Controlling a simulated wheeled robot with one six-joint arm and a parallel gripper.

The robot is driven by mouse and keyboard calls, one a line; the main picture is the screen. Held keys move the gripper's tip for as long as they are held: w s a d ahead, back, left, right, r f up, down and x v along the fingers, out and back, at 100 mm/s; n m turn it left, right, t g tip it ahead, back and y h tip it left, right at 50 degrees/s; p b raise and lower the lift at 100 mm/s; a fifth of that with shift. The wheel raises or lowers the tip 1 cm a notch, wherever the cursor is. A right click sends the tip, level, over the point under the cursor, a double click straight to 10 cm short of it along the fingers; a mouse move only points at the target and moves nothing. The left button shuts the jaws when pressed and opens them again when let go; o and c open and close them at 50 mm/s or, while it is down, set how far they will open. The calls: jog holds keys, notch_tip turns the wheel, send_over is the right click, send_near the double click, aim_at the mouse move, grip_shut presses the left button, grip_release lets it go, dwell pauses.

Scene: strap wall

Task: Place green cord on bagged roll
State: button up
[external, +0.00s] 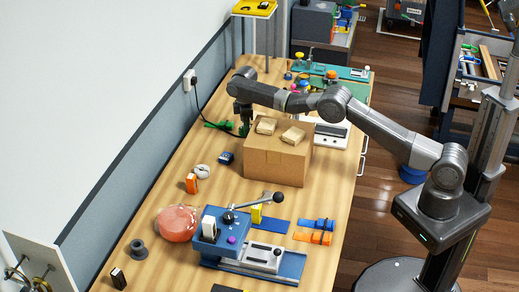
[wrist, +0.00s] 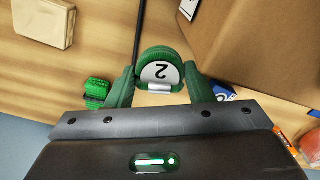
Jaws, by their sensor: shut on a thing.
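My gripper (wrist: 160,92) is at the far side of the cardboard box, low over the table.
The cardboard box (external: 276,160) with two beige packets on top stands close beside my gripper. A textured green piece (wrist: 97,91) lies by one finger. A navy box (external: 226,158), a white ring (external: 202,171) and an orange box (external: 191,183) stand between gripper and roll. A blue lever fixture (external: 235,235) adjoins the roll.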

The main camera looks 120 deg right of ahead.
notch_tip(320, 180, up, 4)
jog(key=shift+r+p, duration=0.1)
jog(key=shift+p, duration=0.6)
jog(key=shift+r+p, duration=0.7)
jog(key=shift+p, duration=0.1)
